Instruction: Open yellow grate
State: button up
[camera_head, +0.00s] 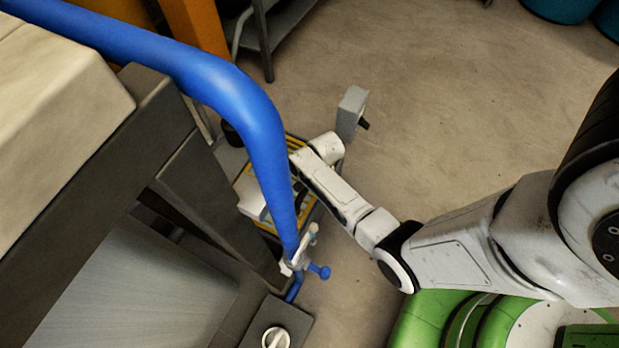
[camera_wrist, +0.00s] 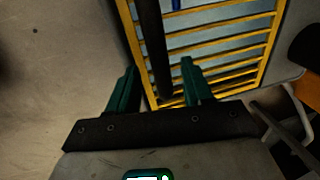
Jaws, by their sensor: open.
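The yellow grate (camera_wrist: 222,60), a frame with several parallel bars, fills the upper middle and right of the wrist view. In the head view the grate (camera_head: 297,141) shows only in part, behind the blue pipe and my arm. My gripper (camera_wrist: 160,68) is open in the wrist view, its two dark green fingers pointing at the grate's lower left part. A dark upright bar (camera_wrist: 153,45) runs between the fingers in the picture; I cannot tell whether it touches them or belongs to the grate. The fingers cannot be made out in the head view.
A thick blue pipe (camera_head: 214,78) bends down beside a grey tank structure (camera_head: 195,180) on the left. A small blue valve handle (camera_head: 320,271) sits at its foot. Open concrete floor (camera_head: 440,90) lies to the right. Teal drums (camera_head: 560,8) stand at the top right.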

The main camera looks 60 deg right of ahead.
jog(key=shift+w+f+b, duration=0.2)
jog(key=shift+f+b, duration=0.1)
jog(key=shift+f, duration=0.7)
grip_shut()
